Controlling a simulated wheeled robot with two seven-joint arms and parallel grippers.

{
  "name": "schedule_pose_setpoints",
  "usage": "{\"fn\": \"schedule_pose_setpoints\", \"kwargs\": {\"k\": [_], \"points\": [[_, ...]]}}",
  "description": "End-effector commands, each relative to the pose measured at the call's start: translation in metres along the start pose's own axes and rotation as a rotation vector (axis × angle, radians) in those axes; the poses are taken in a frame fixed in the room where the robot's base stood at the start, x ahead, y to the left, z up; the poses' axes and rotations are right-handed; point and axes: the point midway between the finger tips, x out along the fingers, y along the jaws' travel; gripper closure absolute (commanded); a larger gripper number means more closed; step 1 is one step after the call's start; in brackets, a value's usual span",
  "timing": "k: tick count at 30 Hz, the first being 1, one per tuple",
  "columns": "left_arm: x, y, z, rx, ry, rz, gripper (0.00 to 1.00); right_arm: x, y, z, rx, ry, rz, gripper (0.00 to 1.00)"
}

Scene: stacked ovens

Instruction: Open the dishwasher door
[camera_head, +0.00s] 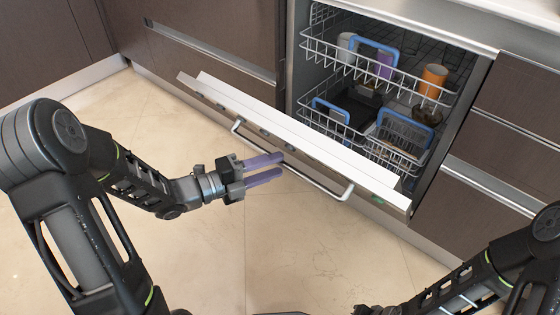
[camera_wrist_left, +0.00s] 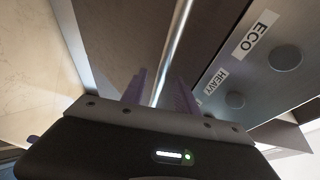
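The dishwasher door (camera_head: 300,138) is partly open in the head view, tilted out from the top with its white edge upward. Its silver bar handle (camera_head: 325,184) runs along the outer face and also shows in the left wrist view (camera_wrist_left: 174,52). My left gripper (camera_head: 283,165) is at the handle's middle, its two purple fingers parted. In the left wrist view the fingers (camera_wrist_left: 160,88) stand apart, with the bar seen between them. Whether they touch it cannot be told. My right arm is at the lower right, and its gripper is out of view.
Two dishwasher racks hold items, including an orange cup (camera_head: 432,80) and a purple cup (camera_head: 384,66). Brown drawers (camera_head: 515,100) flank the opening. Labelled knobs (camera_wrist_left: 285,55) show in the left wrist view. The tiled floor (camera_head: 310,245) before the door is clear.

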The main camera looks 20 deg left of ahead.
Motion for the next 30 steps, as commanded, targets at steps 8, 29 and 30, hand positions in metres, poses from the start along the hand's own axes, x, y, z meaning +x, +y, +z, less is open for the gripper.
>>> {"fn": "schedule_pose_setpoints", "kwargs": {"k": [8, 29, 30], "points": [[-0.044, 0.000, 0.001, -0.002, -0.002, 0.003, 0.64, -0.012, -0.004, 0.001, -0.001, -0.004, 0.001, 1.00], [-0.050, 0.002, 0.000, -0.024, 0.000, 0.004, 0.64, -0.013, -0.004, 0.001, -0.001, -0.004, 0.001, 1.00], [-0.050, 0.003, 0.000, -0.045, -0.002, 0.010, 0.64, -0.013, -0.004, 0.001, -0.001, -0.004, 0.001, 1.00]]}}
